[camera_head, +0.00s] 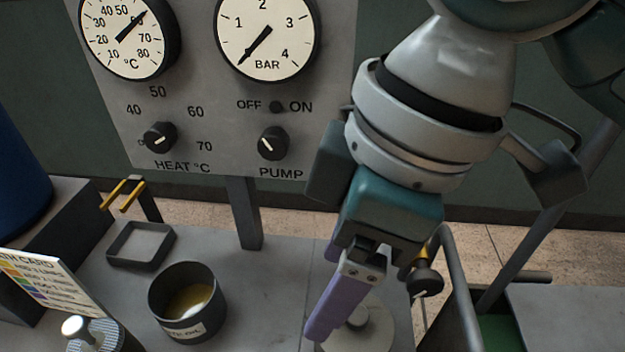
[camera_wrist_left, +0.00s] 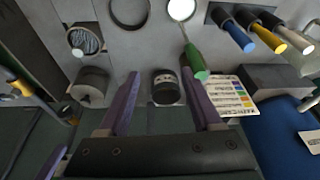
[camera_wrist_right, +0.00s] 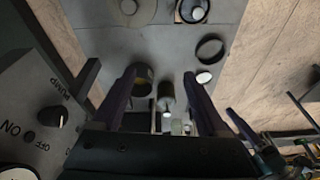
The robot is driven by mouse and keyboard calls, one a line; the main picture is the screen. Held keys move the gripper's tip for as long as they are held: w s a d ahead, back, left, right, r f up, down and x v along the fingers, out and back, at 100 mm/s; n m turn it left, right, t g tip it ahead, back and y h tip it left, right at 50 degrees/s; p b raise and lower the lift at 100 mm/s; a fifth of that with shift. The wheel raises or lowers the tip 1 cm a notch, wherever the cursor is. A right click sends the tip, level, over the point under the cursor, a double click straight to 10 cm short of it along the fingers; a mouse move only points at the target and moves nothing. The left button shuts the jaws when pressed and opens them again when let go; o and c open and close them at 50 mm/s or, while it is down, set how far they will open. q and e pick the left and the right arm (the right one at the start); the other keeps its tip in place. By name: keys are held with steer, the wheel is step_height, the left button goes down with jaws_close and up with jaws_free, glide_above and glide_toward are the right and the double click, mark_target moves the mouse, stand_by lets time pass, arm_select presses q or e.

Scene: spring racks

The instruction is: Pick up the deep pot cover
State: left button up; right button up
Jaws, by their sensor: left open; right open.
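A round pale grey cover with a knob (camera_head: 378,328), seemingly the deep pot cover, lies flat on the bench in the head view, partly hidden behind my right gripper (camera_head: 325,320). A similar disc with a knob (camera_wrist_right: 130,8) is cut off at the top of the right wrist view, ahead of the fingertips. My right gripper is open and empty, its purple fingers pointing down beside the cover from above. My left gripper (camera_wrist_left: 159,80) is open and empty in the left wrist view, with a dark labelled jar (camera_wrist_left: 165,90) beyond its fingers. It is out of the head view.
A dark pot of oil (camera_head: 158,310) and a square dark tray (camera_head: 120,262) stand on the bench at left. The gauge panel (camera_head: 200,110) rises behind on a post (camera_head: 244,215). A metal rail (camera_head: 460,285) stands right of the bench. Bare bench lies between pot and cover.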

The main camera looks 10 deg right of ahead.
mark_target(357, 313)
steer(key=w+d+f+h+b, duration=0.1)
steer(key=d+f+b, duration=0.1)
steer(key=f+b, duration=0.1)
steer(key=w+d+f+n+b, duration=0.1)
steer(key=w+d+f+b, duration=0.1)
steer(key=f, duration=0.3)
steer(key=w+d+f+h+b, duration=0.1)
steer(key=f+b, duration=0.3)
steer(key=shift+w+d+g+h, duration=0.3)
steer(key=shift+w+d+g, duration=0.05)
steer(key=shift+d+g, duration=0.05)
steer(key=f, duration=0.5)
steer(key=shift+a+f, duration=0.3)
steer(key=shift+a, duration=0.05)
arm_select(q)
step_height(357, 313, down, 12)
steer(key=shift+f, duration=0.2)
arm_select(e)
jaws_close()
